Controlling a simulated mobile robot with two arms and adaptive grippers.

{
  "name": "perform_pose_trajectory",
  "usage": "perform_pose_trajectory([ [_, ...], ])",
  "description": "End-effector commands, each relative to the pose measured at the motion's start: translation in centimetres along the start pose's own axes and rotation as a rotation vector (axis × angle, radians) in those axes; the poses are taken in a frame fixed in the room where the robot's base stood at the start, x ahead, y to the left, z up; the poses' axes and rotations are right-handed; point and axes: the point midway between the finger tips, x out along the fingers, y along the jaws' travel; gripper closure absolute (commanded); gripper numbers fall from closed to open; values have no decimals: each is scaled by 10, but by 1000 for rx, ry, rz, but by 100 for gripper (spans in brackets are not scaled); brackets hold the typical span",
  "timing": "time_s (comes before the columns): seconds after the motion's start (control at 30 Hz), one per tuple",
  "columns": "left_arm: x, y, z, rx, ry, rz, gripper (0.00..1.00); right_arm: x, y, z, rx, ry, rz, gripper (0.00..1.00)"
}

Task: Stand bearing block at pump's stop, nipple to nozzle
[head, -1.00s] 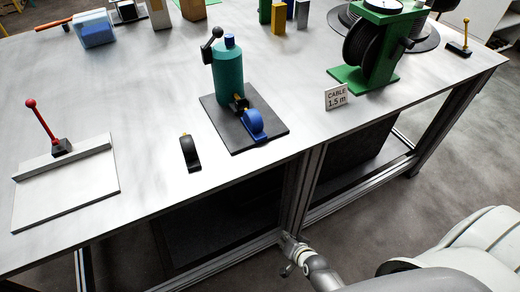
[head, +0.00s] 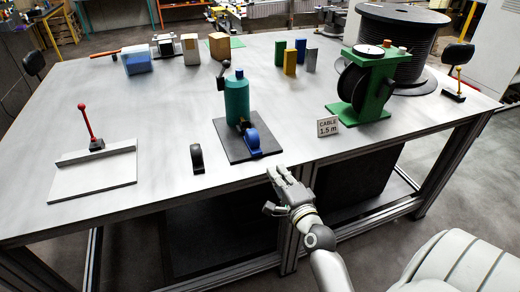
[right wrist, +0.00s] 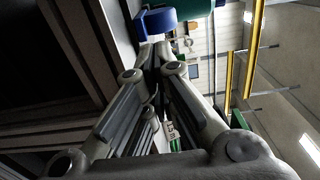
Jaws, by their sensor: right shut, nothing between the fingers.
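The teal pump (head: 236,98) stands on a dark base plate (head: 232,150) near the table's front edge. A blue bearing block (head: 253,141) stands upright on the plate, in front of the pump at its brass nozzle; whether nipple and nozzle touch is too small to tell. A black bearing block (head: 197,158) stands on the bare table left of the plate. My right gripper (head: 277,172) is shut and empty, just off the table's front edge, below and right of the blue block. In the right wrist view the blue block (right wrist: 157,20) lies beyond the closed fingertips (right wrist: 154,55).
A white tray (head: 95,177) with a red lever (head: 86,121) lies at the left. A green cable stand (head: 361,112) and a "CABLE 1.5 m" sign (head: 327,127) stand right of the pump. Several coloured blocks stand behind. Table is clear between tray and black block.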

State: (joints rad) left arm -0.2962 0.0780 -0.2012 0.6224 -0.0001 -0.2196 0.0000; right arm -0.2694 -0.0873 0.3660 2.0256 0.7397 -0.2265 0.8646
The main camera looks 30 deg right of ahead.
Motion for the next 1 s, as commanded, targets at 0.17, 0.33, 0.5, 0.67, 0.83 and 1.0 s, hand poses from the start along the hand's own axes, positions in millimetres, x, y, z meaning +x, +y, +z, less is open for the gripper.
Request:
perform_pose_trajectory([
  [0.17, -8, -2, -9, -1, 13, -2, 60, 33, -3, 0, -2, 0, -2, 100],
  [0.33, -13, -1, -2, -1, 2, -1, 60, 64, -2, 0, -3, -1, -1, 100],
  [0.5, -17, 0, 7, -1, -12, 0, 60, 91, -2, 0, -4, -2, 0, 100],
  [0.67, -20, -1, 7, -1, -14, -1, 60, 108, -1, 0, -3, -1, 0, 100],
  [0.83, -20, -1, 7, -1, -13, -1, 60, 117, 0, 0, -4, -1, 1, 100],
  [1.0, -20, -2, 5, -1, -10, -2, 60, 119, 0, 0, -4, -1, 0, 100],
])
